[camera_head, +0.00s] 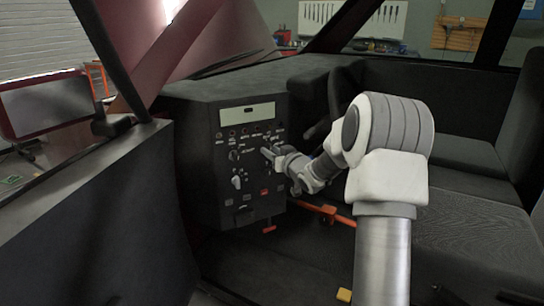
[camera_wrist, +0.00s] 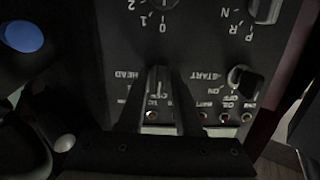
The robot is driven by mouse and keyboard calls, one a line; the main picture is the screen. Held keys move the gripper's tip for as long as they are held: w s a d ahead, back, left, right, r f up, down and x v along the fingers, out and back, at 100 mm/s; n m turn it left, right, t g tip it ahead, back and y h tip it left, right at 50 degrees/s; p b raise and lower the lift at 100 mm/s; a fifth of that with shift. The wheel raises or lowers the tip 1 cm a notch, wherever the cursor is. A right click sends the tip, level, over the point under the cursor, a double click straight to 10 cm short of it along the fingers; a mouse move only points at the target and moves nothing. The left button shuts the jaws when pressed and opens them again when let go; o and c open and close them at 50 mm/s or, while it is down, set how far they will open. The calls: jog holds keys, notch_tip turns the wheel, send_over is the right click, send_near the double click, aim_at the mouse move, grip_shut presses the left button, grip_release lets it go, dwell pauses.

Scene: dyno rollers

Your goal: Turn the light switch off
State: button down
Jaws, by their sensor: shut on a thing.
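The light switch (camera_wrist: 159,82) is a small dark knob on the black dashboard panel (camera_head: 205,130), beside lettering that reads "HEAD", with the rest hidden. In the wrist view the panel appears upside down. My gripper (camera_wrist: 161,76) has its two dark fingers on either side of this knob and is shut on it. In the head view my gripper (camera_head: 268,153) reaches the panel's right part from the right and hides the switch. The switch's exact setting cannot be told.
A "START" knob (camera_wrist: 245,80) and a dial marked 0, 1, 2 (camera_wrist: 163,4) are close by. A P-R-N selector (camera_wrist: 266,8) lies farther off. The steering wheel (camera_head: 333,95) stands right of the panel, near my arm. Seats (camera_head: 465,155) fill the right side.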

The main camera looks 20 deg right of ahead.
jog(key=shift+n, duration=0.3)
dwell(0.4)
jog(key=c, duration=0.9)
grip_release()
jog(key=shift+s, duration=0.15)
jog(key=s+p, duration=0.1)
jog(key=s, duration=0.4)
jog(key=s+r+p, duration=0.1)
jog(key=s, duration=0.5)
jog(key=s+d+r+p, duration=0.1)
jog(key=s, duration=0.5)
jog(key=shift+p, duration=0.4)
jog(key=shift+a, duration=0.1)
